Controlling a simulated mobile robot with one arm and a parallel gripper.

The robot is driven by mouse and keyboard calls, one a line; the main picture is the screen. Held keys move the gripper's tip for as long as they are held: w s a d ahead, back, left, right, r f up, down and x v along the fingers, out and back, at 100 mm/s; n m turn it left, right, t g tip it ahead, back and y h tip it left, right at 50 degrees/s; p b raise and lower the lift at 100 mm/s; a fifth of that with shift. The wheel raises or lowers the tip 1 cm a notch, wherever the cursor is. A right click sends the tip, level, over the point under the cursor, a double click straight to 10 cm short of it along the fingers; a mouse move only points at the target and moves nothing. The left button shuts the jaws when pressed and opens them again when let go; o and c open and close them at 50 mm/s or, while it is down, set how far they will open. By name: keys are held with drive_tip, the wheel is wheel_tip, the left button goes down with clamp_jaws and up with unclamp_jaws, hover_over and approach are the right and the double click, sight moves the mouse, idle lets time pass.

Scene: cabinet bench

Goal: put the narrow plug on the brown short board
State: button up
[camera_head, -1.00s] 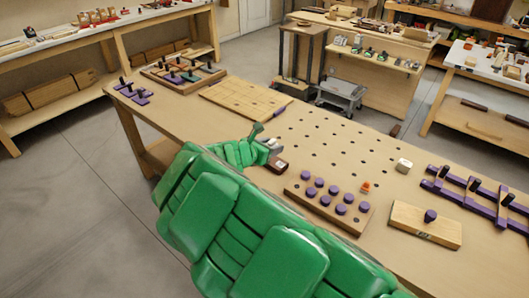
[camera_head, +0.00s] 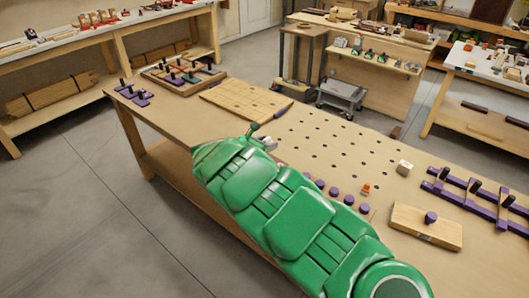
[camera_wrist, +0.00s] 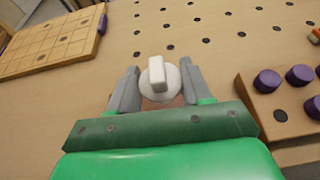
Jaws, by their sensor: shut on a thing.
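My gripper (camera_wrist: 158,90) is shut on a white plug (camera_wrist: 156,75) with a round collar and a rectangular upright grip, seen from above in the wrist view. I take this for the narrow plug; its lower end is hidden. A small brown surface shows just below it between the fingers; I cannot tell whether they touch. A brown board (camera_wrist: 256,106) with several purple round plugs stands to the right of my gripper, apart from it, with a dark hole near its left end. In the head view my green arm hides most of that board and the fingers.
The perforated bench top (camera_head: 330,130) is open behind my gripper. A gridded wooden board (camera_head: 246,102) lies to the left. A pale block with a purple knob (camera_head: 431,217), a small cream block (camera_head: 404,167), an orange piece (camera_head: 365,188) and purple rails (camera_head: 476,196) are to the right.

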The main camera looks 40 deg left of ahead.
drive_tip(key=shift+w+a+f, duration=0.35)
drive_tip(key=shift+a+f, duration=0.05)
drive_tip(key=shift+f, duration=0.2)
drive_tip(key=shift+w+a+f, duration=0.3)
drive_tip(key=shift+a+f, duration=0.05)
drive_tip(key=shift+f, duration=0.3)
drive_tip(key=shift+w+a+f, duration=0.35)
drive_tip(key=shift+a+f, duration=0.05)
drive_tip(key=shift+f, duration=1.75)
drive_tip(key=shift+f, duration=0.1)
drive_tip(key=o, duration=1)
drive_tip(key=v, duration=1.2)
drive_tip(key=shift+a, duration=0.1)
